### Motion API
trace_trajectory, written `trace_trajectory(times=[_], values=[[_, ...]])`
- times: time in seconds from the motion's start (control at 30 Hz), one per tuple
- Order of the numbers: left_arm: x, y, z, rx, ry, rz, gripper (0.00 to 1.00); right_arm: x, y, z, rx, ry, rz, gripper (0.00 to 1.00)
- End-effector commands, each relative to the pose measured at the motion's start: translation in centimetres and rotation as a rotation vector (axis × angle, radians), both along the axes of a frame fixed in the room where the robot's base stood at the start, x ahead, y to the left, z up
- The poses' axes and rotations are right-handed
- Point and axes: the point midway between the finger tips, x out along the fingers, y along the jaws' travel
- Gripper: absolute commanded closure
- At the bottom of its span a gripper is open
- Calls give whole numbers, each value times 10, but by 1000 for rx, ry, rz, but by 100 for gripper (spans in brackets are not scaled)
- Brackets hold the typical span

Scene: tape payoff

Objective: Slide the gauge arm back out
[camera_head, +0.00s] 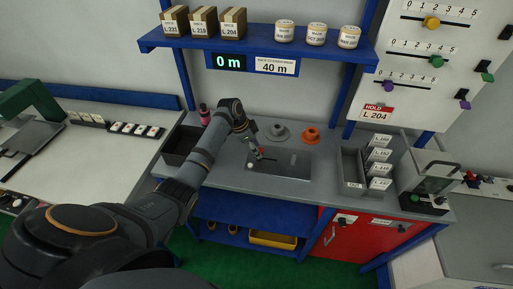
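My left arm reaches in from the lower left to the grey bench. My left gripper (257,152) points down over the left part of a dark grey plate (290,164) on the bench. A small red piece (261,153) shows at the fingertips; it may be part of the gauge arm, but it is too small to tell. Whether the fingers are closed on it is unclear. A grey flanged spool (278,133) and an orange one (310,136) stand behind the plate, apart from the gripper. My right gripper is not in view.
A dark bin (180,146) stands left of the plate. A grey holder with labelled cards (352,170) and a clear-covered device (432,178) stand right. A blue shelf (260,42) with boxes and jars hangs above a green "0 m" display (228,62).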

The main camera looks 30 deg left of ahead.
Motion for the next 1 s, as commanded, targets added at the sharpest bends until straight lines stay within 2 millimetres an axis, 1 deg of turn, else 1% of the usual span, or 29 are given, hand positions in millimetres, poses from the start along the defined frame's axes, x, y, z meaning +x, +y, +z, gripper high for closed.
trace_trajectory(times=[0.17,0.27,0.37,0.5,0.6,0.7,0.83,1.0], values=[[0,0,2,-1,-2,-1,50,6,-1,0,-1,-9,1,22],[-2,4,12,-1,-4,1,50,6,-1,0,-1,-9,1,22],[-7,11,32,3,-5,-1,50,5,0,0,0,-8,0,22],[-16,23,65,3,-5,1,50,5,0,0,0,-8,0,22],[-21,29,84,3,-3,1,50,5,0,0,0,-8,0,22],[-25,34,99,0,-2,1,50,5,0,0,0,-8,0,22],[-28,37,109,0,-1,1,50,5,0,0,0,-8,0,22],[-29,37,111,-2,0,1,50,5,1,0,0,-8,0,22]])
